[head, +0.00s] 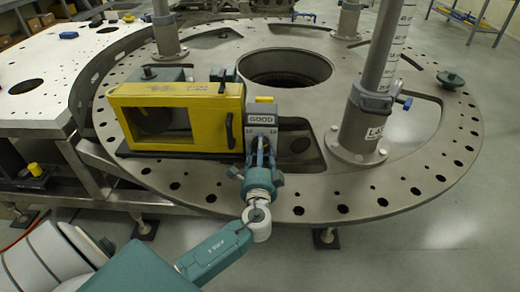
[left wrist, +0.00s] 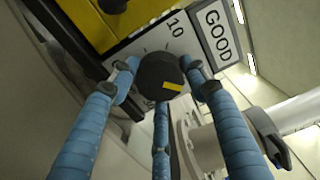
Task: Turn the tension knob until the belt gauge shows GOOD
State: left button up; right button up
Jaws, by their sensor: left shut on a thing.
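The black tension knob (left wrist: 158,74) with a yellow mark sits on a pale dial plate in the left wrist view. A "10" and short scale lines are printed beside it. A sign reading GOOD (left wrist: 217,32) is next to the dial; it also shows in the head view (head: 262,118), just above the dial plate (head: 262,133). My left gripper (head: 261,160) reaches up to the front of the plate. Its blue fingers (left wrist: 165,92) are shut around the knob, which they hide in the head view. My right gripper is in neither view.
A yellow-framed housing (head: 180,90) stands directly left of the dial on the round metal turret plate (head: 400,185). A grey post (head: 362,125) with a clamp rises to the right. A large hole (head: 285,68) opens behind. A flat perforated table (head: 50,72) adjoins at left.

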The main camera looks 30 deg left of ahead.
pick_arm(q)
jog(key=shift+w+d+r, duration=0.15)
jog(key=shift+d+r, duration=0.05)
jog(key=shift+d, duration=0.05)
jog(key=o, duration=1.1)
jog(key=shift+c, duration=0.2)
jog(key=shift+o, duration=0.4)
jog(key=shift+w+d+f, duration=0.1)
jog(key=shift+d, duration=0.05)
jog(key=v, duration=1.2)
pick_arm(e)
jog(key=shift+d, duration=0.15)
pick_arm(q)
jog(key=shift+f, duration=0.1)
